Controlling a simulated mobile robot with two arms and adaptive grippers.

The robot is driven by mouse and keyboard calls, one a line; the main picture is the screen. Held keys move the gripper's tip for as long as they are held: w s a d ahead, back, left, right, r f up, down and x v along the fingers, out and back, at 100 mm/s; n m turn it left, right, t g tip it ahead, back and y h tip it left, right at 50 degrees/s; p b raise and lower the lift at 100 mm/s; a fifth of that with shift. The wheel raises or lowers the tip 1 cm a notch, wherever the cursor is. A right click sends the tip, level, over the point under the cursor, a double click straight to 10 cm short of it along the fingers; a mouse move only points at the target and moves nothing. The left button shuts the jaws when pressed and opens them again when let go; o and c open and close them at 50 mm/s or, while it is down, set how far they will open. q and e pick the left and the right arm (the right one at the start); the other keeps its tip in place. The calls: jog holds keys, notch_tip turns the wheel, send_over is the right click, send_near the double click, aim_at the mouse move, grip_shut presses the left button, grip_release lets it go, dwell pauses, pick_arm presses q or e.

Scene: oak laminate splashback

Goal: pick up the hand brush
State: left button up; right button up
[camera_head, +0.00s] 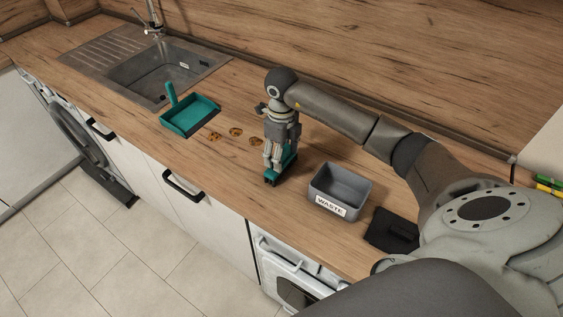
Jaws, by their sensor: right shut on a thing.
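The hand brush (288,161) is teal with dark bristles on the wooden worktop, between the crumbs and the grey waste bin. My right gripper (275,162) points down over it and is shut on it. The gripper hides part of the brush. I cannot tell whether the bristles touch the worktop. My left gripper is not in the picture.
A teal dustpan (190,117) lies left of the brown crumbs (235,132). A grey bin marked WASTE (340,187) stands right of the brush, with a black object (391,231) beside it. The sink (165,72) is at the back left.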

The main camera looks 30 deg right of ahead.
jog(key=shift+r, duration=0.1)
jog(key=shift+w+r+b, duration=0.1)
jog(key=shift+r+b, duration=0.35)
jog(key=shift+b, duration=0.1)
jog(key=r, duration=0.1)
jog(key=b, duration=0.1)
jog(key=r, duration=0.1)
jog(key=shift+s+a+r, duration=0.2)
jog(key=shift+s+r, duration=0.05)
jog(key=shift+r, duration=0.1)
jog(key=s+a+r+b, duration=0.2)
jog(key=s+a+r, duration=0.6)
jog(key=s+r, duration=0.1)
jog(key=shift+s+r+b, duration=0.15)
jog(key=shift+s+b, duration=0.15)
jog(key=shift+s, duration=0.55)
jog(key=shift+a, duration=0.1)
jog(key=o, duration=0.4)
jog(key=shift+c, duration=1.2)
